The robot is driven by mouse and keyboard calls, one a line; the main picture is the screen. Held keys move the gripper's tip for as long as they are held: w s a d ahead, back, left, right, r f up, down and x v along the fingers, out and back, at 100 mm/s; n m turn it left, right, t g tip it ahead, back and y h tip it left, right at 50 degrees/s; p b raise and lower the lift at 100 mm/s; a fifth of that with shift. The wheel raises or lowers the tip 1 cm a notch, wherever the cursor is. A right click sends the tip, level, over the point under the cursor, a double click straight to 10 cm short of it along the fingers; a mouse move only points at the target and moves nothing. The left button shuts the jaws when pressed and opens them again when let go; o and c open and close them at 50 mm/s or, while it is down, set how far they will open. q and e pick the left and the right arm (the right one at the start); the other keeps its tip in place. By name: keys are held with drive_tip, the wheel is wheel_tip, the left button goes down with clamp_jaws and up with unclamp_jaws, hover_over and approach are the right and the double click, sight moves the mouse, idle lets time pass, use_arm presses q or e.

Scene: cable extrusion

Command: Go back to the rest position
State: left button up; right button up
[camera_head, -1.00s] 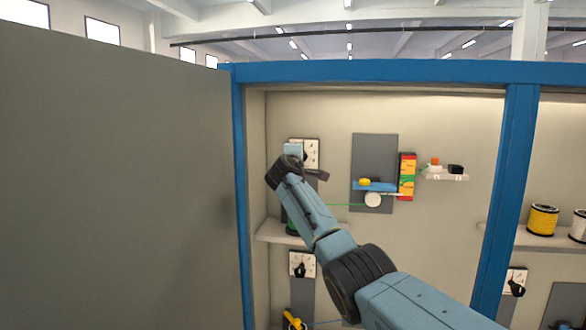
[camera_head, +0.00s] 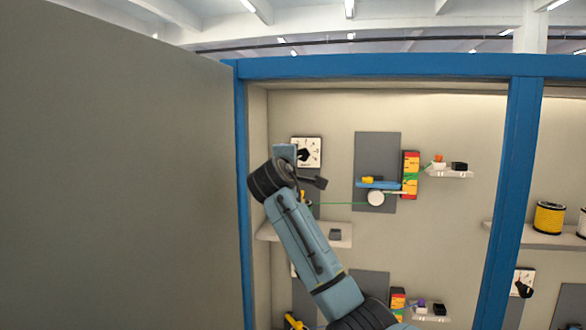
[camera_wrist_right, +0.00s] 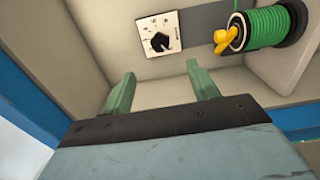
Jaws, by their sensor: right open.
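My right arm rises from the bottom of the head view, and its wrist end with the gripper (camera_head: 303,168) is in front of the upper left of the cabinet bay, partly covering a dial panel there. In the right wrist view the two green fingers of my right gripper (camera_wrist_right: 162,84) stand wide apart with nothing between them. Beyond them are a white panel with a black dial (camera_wrist_right: 160,40) and a green spool (camera_wrist_right: 268,32) with a yellow knob (camera_wrist_right: 226,39). My left gripper is not in view.
A large grey panel (camera_head: 120,180) fills the left side. A blue post (camera_head: 508,190) borders the bay on the right. A green line runs to a white wheel (camera_head: 376,198) on a grey plate. A small shelf (camera_head: 340,236) and a yellow spool (camera_head: 548,218) also show.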

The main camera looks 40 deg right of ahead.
drive_tip(key=shift+a, duration=0.1)
idle(0.5)
